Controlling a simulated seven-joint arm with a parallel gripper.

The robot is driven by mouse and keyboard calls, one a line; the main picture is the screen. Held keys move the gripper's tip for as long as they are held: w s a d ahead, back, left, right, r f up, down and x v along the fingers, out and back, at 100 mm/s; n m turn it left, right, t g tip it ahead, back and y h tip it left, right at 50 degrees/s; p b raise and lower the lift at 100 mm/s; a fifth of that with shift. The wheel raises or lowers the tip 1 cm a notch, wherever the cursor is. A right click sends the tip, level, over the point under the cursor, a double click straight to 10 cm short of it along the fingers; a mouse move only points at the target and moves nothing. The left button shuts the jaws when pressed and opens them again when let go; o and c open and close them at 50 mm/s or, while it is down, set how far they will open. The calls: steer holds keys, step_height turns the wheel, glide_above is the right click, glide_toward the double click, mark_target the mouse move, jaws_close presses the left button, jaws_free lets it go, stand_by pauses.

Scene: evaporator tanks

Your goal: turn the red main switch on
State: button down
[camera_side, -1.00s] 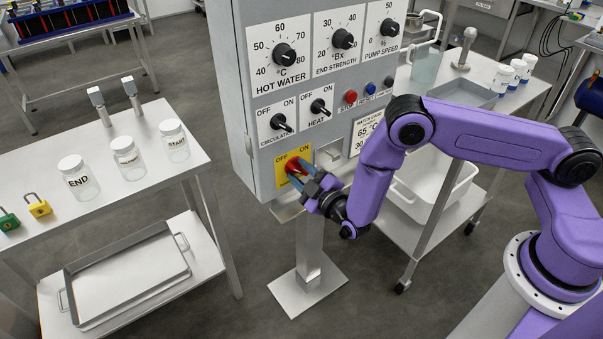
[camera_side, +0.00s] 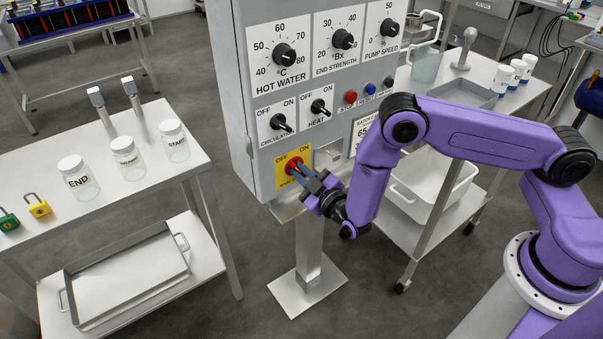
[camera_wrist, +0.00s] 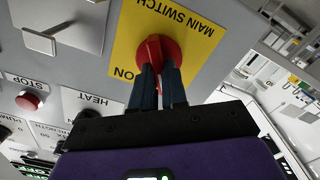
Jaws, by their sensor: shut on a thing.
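The red main switch (camera_side: 294,165) is a rotary knob on a yellow plate (camera_side: 284,181) marked OFF and ON, low on the grey control panel (camera_side: 241,120). In the wrist view the switch (camera_wrist: 157,52) sits in the yellow plate (camera_wrist: 184,24), and part of it is hidden by my fingers. My gripper (camera_side: 301,173) reaches it from the lower right. It is shut on the switch, with both blue fingers (camera_wrist: 158,80) on the knob's handle. The exact pointing of the knob is hard to tell.
Above are the black CIRCULATION knob (camera_side: 280,122) and HEAT knob (camera_side: 319,106). A red STOP button (camera_side: 350,97) is to the right. A steel table (camera_side: 120,180) with jars stands left. A trolley with a white tub (camera_side: 415,202) stands right of the panel.

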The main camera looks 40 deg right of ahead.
steer(key=m, duration=0.4)
steer(key=shift+d, duration=0.1)
steer(key=shift+d+m, duration=0.15)
steer(key=shift+m, duration=2.7)
steer(key=shift+d+m, duration=0.15)
steer(key=shift+m, duration=2.7)
steer(key=shift+f, duration=0.1)
steer(key=c, duration=1.2)
jaws_free()
steer(key=shift+o, duration=0.2)
steer(key=shift+s, duration=0.1)
steer(key=s, duration=1.7)
steer(key=shift+s, duration=0.15)
